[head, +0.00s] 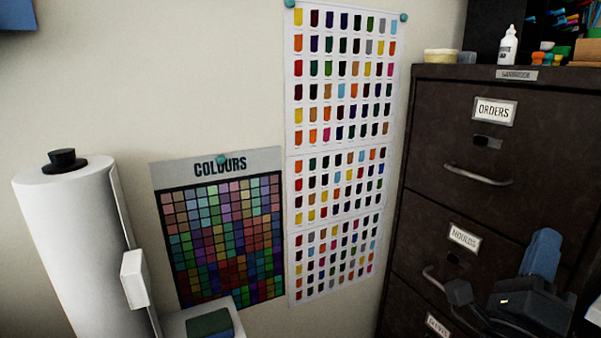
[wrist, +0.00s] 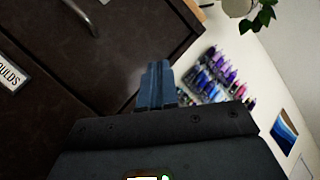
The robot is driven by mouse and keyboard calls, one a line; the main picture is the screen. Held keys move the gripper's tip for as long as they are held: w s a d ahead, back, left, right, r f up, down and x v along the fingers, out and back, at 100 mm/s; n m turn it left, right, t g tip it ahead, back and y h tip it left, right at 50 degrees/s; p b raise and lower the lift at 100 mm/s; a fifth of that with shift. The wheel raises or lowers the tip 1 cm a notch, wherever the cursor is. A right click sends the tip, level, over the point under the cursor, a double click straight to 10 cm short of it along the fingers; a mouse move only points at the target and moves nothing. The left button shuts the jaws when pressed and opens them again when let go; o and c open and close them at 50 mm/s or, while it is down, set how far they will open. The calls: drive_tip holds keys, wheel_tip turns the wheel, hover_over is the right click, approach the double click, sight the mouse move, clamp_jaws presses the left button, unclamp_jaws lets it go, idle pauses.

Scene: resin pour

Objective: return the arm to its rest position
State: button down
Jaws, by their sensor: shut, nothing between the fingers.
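My gripper (head: 545,240) is at the lower right in the head view, its blue fingers pointing up in front of the dark filing cabinet (head: 480,145). In the wrist view the gripper's blue fingers (wrist: 156,72) are together, with nothing seen between them. The cabinet (wrist: 120,55) fills the left of the wrist view. Whether the gripper touches the cabinet cannot be told.
Cabinet drawers carry ORDERS and MOULDS labels and metal handles (head: 478,178). Colour charts (head: 222,235) hang on the wall. A large white roll (head: 70,240) stands at left.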

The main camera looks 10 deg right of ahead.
drive_tip(key=s+a+f+n+y, duration=0.4)
drive_tip(key=s+a+n+y, duration=0.1)
drive_tip(key=s+n, duration=0.5)
drive_tip(key=s+a+f+n+y+p, duration=0.1)
drive_tip(key=s+a+f+n+y, duration=0.4)
drive_tip(key=s+n+y, duration=0.3)
drive_tip(key=s+a+f+n+y+p, duration=0.1)
drive_tip(key=s+a+f+n+y, duration=0.4)
drive_tip(key=s+n, duration=0.9)
drive_tip(key=shift+a+f+n+g+y, duration=0.3)
drive_tip(key=shift+a+n+y, duration=0.35)
drive_tip(key=shift+y, duration=0.55)
drive_tip(key=shift+r, duration=0.1)
